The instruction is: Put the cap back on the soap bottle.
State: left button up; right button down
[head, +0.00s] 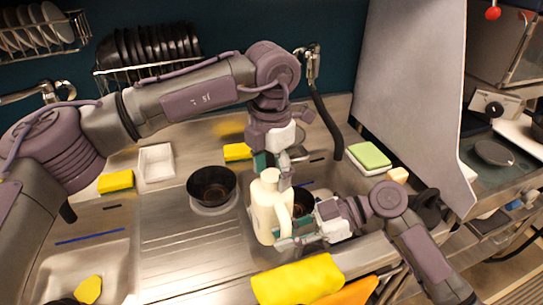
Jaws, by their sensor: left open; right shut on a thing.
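The soap bottle (263,210) is a cream jug with a handle on its right side. It stands nearly upright near the sink's front edge, in the middle of the head view. My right gripper (291,234) comes in from the right and is shut on the bottle at its lower handle side. My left gripper (273,163) is open, pointing down, with its fingertips around or just behind the bottle's top. I cannot make out a separate cap; the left fingers partly hide the area by the neck.
A black bowl (212,186) stands left of the bottle. A white tray (156,160) and yellow sponges (116,181) lie further left. Yellow cloth (298,280) hangs at the front edge. A faucet (313,65) rises behind; a grey partition (410,90) stands at right.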

pick_arm(q)
jog(key=shift+f, duration=0.3)
grip_shut()
jog(key=shift+o, duration=0.7)
grip_release()
notch_tip(320, 180, up, 12)
jog(key=shift+w, duration=0.1)
dwell(0.4)
